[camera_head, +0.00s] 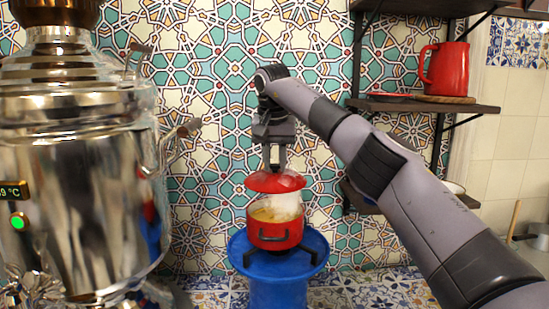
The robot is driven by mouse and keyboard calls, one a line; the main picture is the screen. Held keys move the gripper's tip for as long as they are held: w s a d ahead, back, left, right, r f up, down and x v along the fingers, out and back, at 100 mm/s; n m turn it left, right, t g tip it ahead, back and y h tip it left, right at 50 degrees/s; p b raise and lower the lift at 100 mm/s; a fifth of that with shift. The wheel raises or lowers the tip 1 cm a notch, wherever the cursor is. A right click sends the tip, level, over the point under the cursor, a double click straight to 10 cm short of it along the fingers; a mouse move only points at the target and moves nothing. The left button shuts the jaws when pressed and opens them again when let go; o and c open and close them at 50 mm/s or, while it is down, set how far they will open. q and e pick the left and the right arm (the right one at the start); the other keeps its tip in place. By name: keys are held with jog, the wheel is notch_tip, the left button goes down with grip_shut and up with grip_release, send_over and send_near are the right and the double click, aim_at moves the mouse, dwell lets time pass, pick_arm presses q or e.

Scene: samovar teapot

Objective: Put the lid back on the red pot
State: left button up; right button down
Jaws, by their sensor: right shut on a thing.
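The red pot (274,234) sits on a blue round stand (279,285) in the middle of the head view. It is uncovered, with yellowish contents and pale steam at its mouth. The red lid (275,182) is in the air above the pot, apart from it and roughly level. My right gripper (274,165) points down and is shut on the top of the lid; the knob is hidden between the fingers. My left gripper is not in view.
A large shiny metal samovar (75,190) fills the left side, its handle (178,140) reaching toward the pot. A patterned tile wall (215,60) stands close behind. Wooden shelves (430,104) at the right carry a red pitcher (446,68).

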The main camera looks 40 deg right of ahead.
aim_at(274, 174)
jog(key=shift+f+b, duration=0.3)
jog(key=shift+f, duration=2.85)
jog(key=shift+s+a+r+p, duration=0.1)
jog(key=shift+a+p, duration=0.05)
jog(key=shift+p, duration=0.15)
jog(key=shift+f, duration=0.2)
jog(key=shift+c, duration=1.6)
grip_release()
jog(key=shift+r, duration=3.55)
grip_shut()
